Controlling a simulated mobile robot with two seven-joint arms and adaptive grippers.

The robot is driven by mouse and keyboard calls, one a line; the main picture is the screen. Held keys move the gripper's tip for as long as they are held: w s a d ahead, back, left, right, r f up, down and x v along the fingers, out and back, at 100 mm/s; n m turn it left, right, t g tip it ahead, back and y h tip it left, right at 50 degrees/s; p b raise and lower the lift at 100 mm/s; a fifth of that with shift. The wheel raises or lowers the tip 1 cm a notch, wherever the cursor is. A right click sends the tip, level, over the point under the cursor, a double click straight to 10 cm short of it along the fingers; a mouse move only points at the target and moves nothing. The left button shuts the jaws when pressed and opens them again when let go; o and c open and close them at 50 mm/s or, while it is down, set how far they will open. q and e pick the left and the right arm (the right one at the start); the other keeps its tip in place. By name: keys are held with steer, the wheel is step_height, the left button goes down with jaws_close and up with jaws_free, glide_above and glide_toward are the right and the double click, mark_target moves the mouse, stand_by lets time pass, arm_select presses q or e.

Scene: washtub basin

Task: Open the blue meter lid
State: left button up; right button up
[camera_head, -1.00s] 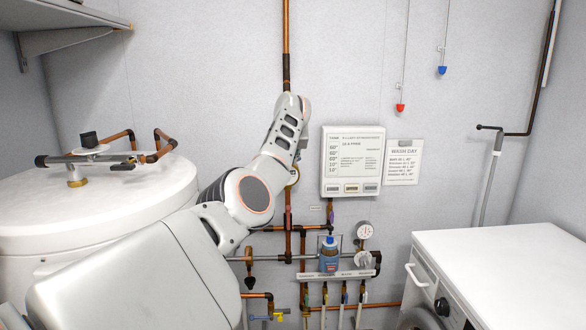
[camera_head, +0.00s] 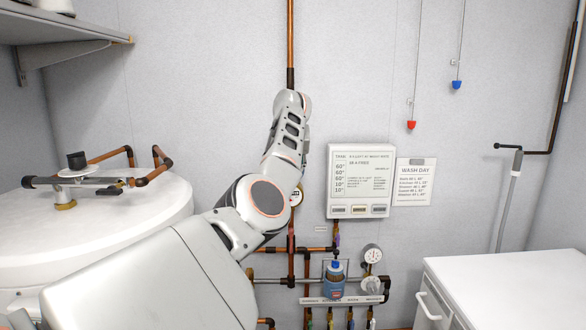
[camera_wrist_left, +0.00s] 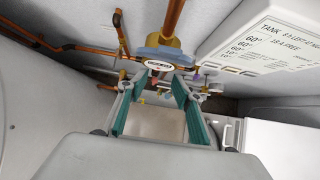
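The blue meter shows in the left wrist view as a blue-grey body (camera_wrist_left: 160,54) with a pale register face, on a brass fitting of the copper pipe. I cannot tell how its lid stands. In the head view, a round brass-edged part of the meter (camera_head: 298,197) shows beside my left arm, which hides the rest. My left gripper (camera_wrist_left: 160,86) is open and empty, its teal-padded fingers spread either side of the view's middle. The meter is just beyond the fingertips; I see no clear contact. The head view hides this gripper behind my arm. My right gripper is in neither view.
A white control box (camera_head: 359,182) hangs right of the pipe, with a notice (camera_head: 414,182) beside it. A blue-capped bottle (camera_head: 335,280) and gauge (camera_head: 372,253) are among pipes below. A white tank (camera_head: 100,215) stands left, a white appliance (camera_head: 510,285) right.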

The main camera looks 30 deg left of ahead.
arm_select(q)
steer(key=v, duration=1.3)
steer(key=shift+s, duration=0.3)
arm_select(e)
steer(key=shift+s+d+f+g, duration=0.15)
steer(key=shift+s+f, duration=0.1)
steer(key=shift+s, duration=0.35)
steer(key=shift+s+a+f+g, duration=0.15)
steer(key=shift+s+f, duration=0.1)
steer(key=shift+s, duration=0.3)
arm_select(q)
steer(key=shift+d+f, duration=0.2)
steer(key=shift+f, duration=0.1)
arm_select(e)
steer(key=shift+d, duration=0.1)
